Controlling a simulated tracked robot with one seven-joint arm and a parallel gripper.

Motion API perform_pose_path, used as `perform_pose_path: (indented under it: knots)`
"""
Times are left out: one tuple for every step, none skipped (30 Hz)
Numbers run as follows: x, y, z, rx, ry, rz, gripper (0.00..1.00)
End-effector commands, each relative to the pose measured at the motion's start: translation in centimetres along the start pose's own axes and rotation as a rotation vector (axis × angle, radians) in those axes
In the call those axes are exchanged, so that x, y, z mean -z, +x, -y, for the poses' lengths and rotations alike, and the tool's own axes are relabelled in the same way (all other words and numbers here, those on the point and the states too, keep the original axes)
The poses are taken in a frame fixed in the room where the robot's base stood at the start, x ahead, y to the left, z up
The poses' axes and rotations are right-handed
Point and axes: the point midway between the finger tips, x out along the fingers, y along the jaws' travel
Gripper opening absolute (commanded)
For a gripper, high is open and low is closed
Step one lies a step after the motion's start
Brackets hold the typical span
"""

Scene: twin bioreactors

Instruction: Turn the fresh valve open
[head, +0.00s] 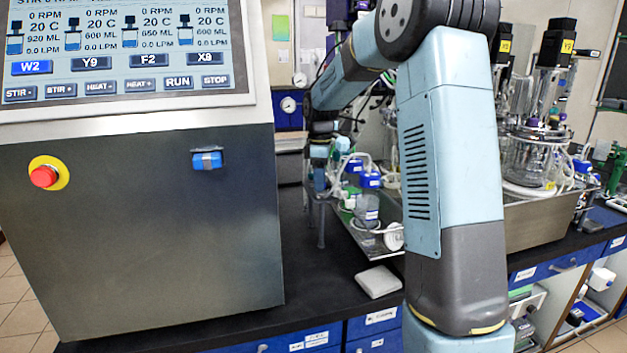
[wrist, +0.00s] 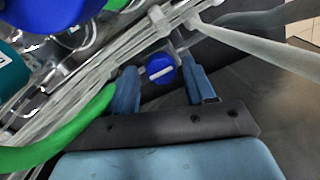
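A round blue valve knob with a white bar across its face (wrist: 161,68) shows in the wrist view, set among clear tubing. I cannot read a label that names it as the fresh valve. My gripper (wrist: 164,84) is open, with one blue finger on each side of the knob. Gaps show between the fingers and the knob, so it does not look gripped. In the head view my gripper (head: 320,180) points down at the left end of the metal tray (head: 352,232). The knob cannot be made out there.
A green tube (wrist: 75,133) and a large blue cap (wrist: 55,8) lie close left of my gripper. In the head view a control console (head: 140,220) stands left, and a glass bioreactor (head: 535,160) stands right. A white pad (head: 378,282) lies on the black bench.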

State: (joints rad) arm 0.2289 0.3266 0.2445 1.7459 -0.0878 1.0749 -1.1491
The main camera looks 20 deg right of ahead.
Motion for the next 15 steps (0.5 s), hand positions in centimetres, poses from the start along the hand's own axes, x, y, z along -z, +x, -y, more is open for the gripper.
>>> perform_pose_path:
  knots:
    - [0.0,0.0,0.0,0.001,0.000,0.001,0.59]
    - [0.0,0.1,0.0,0.001,0.000,0.001,0.59]
    - [-0.1,0.1,0.0,0.002,0.001,0.001,0.59]
    - [-0.1,0.1,0.0,0.002,0.001,0.001,0.59]
    - [-0.1,0.1,0.0,0.002,0.001,0.001,0.59]
    - [-0.1,0.1,0.1,0.003,0.001,0.001,0.59]
    - [-0.1,0.1,0.1,0.003,0.001,0.002,0.59]
    - [-0.1,0.1,0.1,0.003,0.001,0.002,0.59]
    - [-0.1,0.0,0.1,0.003,0.001,0.002,0.59]
    - [-0.1,-0.2,0.0,0.003,0.001,0.002,0.59]
    - [-0.1,-0.3,0.0,0.002,0.001,0.001,0.59]
    - [-0.1,-0.7,0.0,0.001,0.002,0.001,0.59]
    - [-0.1,-1.0,0.0,0.001,0.002,0.001,0.59]
    - [-0.1,-1.4,0.0,0.001,0.002,0.001,0.59]
    - [-0.1,-1.9,0.0,0.001,0.002,0.001,0.59]
